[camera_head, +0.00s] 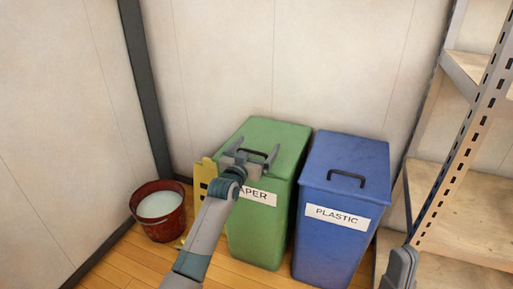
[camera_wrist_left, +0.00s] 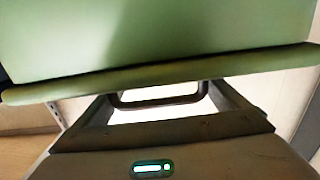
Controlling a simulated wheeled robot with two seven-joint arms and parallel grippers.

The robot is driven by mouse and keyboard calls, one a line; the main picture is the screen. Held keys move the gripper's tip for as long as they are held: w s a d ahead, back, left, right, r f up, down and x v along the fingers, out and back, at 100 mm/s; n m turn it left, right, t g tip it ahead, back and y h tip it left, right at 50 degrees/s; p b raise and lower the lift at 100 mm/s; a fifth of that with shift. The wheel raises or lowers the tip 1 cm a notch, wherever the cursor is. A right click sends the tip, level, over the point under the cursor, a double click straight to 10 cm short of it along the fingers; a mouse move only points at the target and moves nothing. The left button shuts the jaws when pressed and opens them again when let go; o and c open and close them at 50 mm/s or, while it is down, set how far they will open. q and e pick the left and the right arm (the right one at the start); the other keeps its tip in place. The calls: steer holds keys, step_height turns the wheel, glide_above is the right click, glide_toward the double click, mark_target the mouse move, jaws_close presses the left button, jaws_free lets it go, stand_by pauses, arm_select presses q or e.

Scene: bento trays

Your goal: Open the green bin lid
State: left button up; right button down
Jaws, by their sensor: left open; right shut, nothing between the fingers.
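The green bin (camera_head: 262,238) stands on the floor against the back wall, with a label partly hidden by my left arm. Its green lid (camera_head: 272,128) looks shut; it fills the top of the left wrist view (camera_wrist_left: 160,35). The lid's dark bar handle shows in the left wrist view (camera_wrist_left: 160,99). My left gripper (camera_head: 254,156) is open over the lid, with its fingers on either side of the handle; I cannot tell whether they touch it. My right gripper (camera_head: 401,266) is partly seen at the bottom right, shut and empty, away from the green bin.
A blue bin (camera_head: 325,240) labelled PLASTIC stands close on the right of the green bin. A red bucket (camera_head: 158,229) with pale contents and a yellow sign (camera_head: 199,185) are on the left. A metal shelf rack (camera_head: 465,165) with wooden boards is on the right.

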arm_select(q)
steer(key=c, duration=1.2)
